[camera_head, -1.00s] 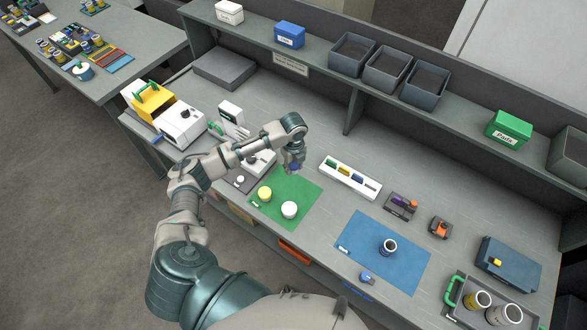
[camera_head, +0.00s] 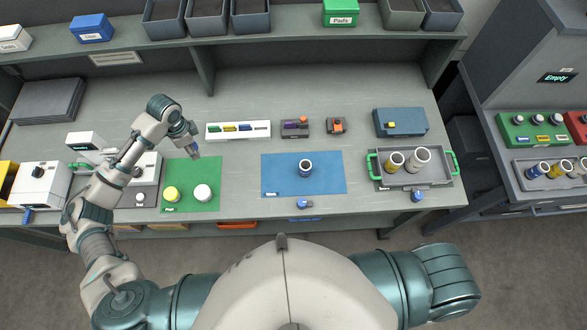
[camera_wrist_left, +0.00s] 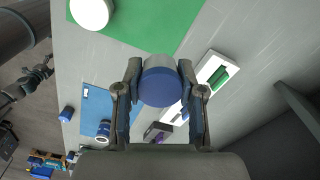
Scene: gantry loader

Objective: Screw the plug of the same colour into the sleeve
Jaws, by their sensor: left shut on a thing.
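My left gripper (camera_head: 194,150) is shut on a blue round plug. In the left wrist view the plug (camera_wrist_left: 161,88) sits between the two fingers (camera_wrist_left: 160,100). The gripper is above the far edge of the green mat (camera_head: 209,167). A yellow plug (camera_head: 171,194) and a white plug (camera_head: 203,193) stand on that mat. A sleeve (camera_head: 305,168) with a dark blue side and a pale rim stands upright on the blue mat (camera_head: 331,179), its open end up. The sleeve also shows in the left wrist view (camera_wrist_left: 103,131). My right gripper is out of view.
A white holder (camera_head: 238,137) with coloured pieces and two small dark fixtures (camera_head: 295,135) stand behind the mats. A grey tray (camera_head: 434,179) with green handles holds a yellow and a white sleeve at the right. A shelf with bins runs along the back.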

